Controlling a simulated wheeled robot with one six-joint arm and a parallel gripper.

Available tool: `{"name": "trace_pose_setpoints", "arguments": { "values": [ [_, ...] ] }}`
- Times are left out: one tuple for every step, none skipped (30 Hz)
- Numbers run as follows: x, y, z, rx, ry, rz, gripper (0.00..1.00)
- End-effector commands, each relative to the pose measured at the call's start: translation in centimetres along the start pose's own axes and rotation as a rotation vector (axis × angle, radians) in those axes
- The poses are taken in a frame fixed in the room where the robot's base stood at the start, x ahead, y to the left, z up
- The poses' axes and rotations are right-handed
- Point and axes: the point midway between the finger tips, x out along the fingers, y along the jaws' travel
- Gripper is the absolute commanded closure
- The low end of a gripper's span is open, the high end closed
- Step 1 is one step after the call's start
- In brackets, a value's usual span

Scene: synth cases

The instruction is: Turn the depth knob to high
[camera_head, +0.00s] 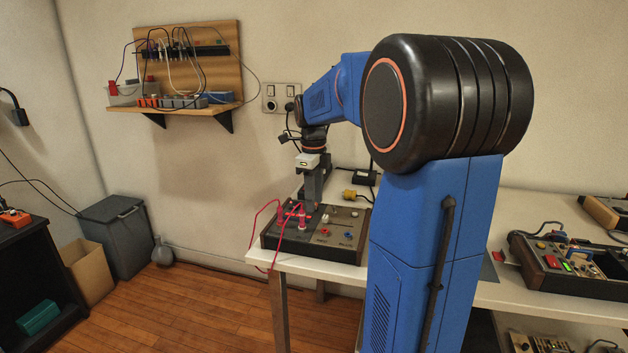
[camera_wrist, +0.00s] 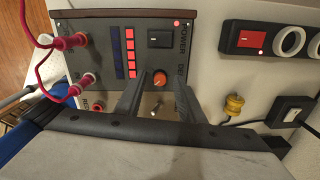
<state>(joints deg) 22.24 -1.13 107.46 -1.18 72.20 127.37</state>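The effect box (camera_head: 345,247) is a dark panel with wooden sides on the white table. In the wrist view its panel (camera_wrist: 205,50) carries an orange knob (camera_wrist: 159,78), with a partly hidden label starting "DE" beside it. My gripper (camera_wrist: 163,87) is open, with one finger on each side of the orange knob in the picture. Gaps show between knob and fingers; I cannot tell how far down the fingertips reach. The knob's pointer is too small to read. In the head view my gripper (camera_head: 309,206) points down over the box, and I cannot make out the orange knob there.
A black rocker switch (camera_wrist: 159,39), lit bars (camera_wrist: 131,53) and a metal toggle (camera_wrist: 157,109) are near the knob. A yellow plug (camera_wrist: 233,104) lies to the right.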

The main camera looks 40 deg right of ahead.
Motion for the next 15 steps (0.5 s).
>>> {"name": "trace_pose_setpoints", "arguments": {
  "values": [
    [-0.5,0.0,0.0,0.0,-0.001,-0.001,0.65],
    [-0.8,0.0,0.0,0.0,-0.001,-0.002,0.65],
    [-1.4,-0.1,0.1,0.0,-0.002,-0.003,0.65],
    [-1.9,-0.1,0.1,0.0,-0.002,-0.003,0.65],
    [-2.4,0.0,0.0,0.0,-0.002,-0.002,0.65],
    [-3.1,-0.1,0.1,0.0,-0.003,-0.003,0.65],
    [-3.7,-0.1,0.1,0.0,-0.002,-0.003,0.65],
    [-4.3,-0.1,0.1,0.0,-0.002,-0.003,0.65],
    [-5.2,-0.1,0.1,0.0,-0.003,-0.003,0.65],
    [-5.7,0.0,0.0,0.0,-0.002,-0.003,0.65],
    [-6.3,-0.1,0.1,0.0,-0.003,-0.003,0.65],
    [-7.2,-0.1,0.1,0.0,-0.002,-0.003,0.65],
    [-7.7,-0.1,0.1,0.0,-0.003,-0.003,0.65],
    [-8.4,-0.1,0.1,0.0,-0.003,-0.003,0.65],
    [-9.1,-0.1,0.1,0.0,-0.003,-0.003,0.65]
  ]
}}
